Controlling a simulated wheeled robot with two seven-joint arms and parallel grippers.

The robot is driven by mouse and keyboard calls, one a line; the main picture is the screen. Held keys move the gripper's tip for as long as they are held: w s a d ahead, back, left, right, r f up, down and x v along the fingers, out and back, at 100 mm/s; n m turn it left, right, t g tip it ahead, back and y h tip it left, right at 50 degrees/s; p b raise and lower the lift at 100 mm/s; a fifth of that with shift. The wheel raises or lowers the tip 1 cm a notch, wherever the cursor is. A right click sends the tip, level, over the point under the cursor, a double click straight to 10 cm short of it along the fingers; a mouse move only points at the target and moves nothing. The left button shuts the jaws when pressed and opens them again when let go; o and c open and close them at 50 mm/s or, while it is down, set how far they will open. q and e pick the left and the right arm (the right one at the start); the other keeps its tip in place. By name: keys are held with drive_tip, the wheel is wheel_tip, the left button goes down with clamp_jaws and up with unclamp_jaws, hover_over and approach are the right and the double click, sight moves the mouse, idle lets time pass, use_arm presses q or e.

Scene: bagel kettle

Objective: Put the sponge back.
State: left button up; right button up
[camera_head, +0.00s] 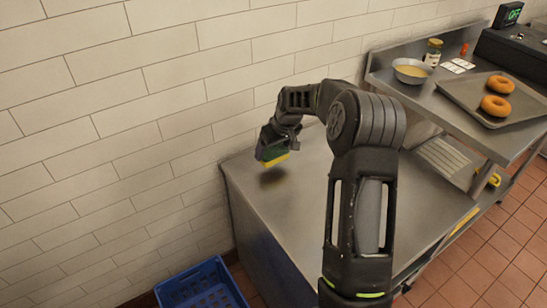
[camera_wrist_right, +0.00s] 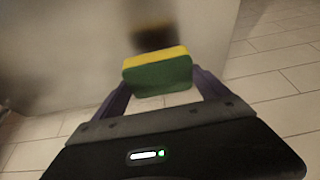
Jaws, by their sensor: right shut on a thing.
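The sponge, green with a yellow layer, shows in the head view (camera_head: 275,160) above the far left corner of the steel counter (camera_head: 305,215). My right gripper (camera_head: 270,142) is shut on it, and its shadow lies on the counter below, so it appears held a little above the surface. In the right wrist view the sponge (camera_wrist_right: 158,74) sits between the two purple fingers of my right gripper (camera_wrist_right: 160,82), green side facing the camera and yellow edge at the top. My left gripper is in neither view.
A blue crate (camera_head: 172,291) stands on the floor left of the counter. A tray (camera_head: 460,99) with two bagels (camera_head: 497,95), a bowl (camera_head: 412,76) and a jar (camera_head: 433,47) stand on the raised shelf at right. A tiled wall backs the counter, whose left part is bare.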

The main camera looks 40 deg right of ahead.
sight(275, 153)
drive_tip(key=shift+f, duration=1.9)
drive_tip(key=shift+f, duration=0.1)
drive_tip(key=shift+f, duration=0.15)
drive_tip(key=o, duration=1)
drive_tip(key=shift+o, duration=0.2)
drive_tip(key=shift+r, duration=0.45)
drive_tip(key=v, duration=1.1)
drive_tip(key=shift+s+r, duration=0.25)
drive_tip(key=shift+s, duration=0.05)
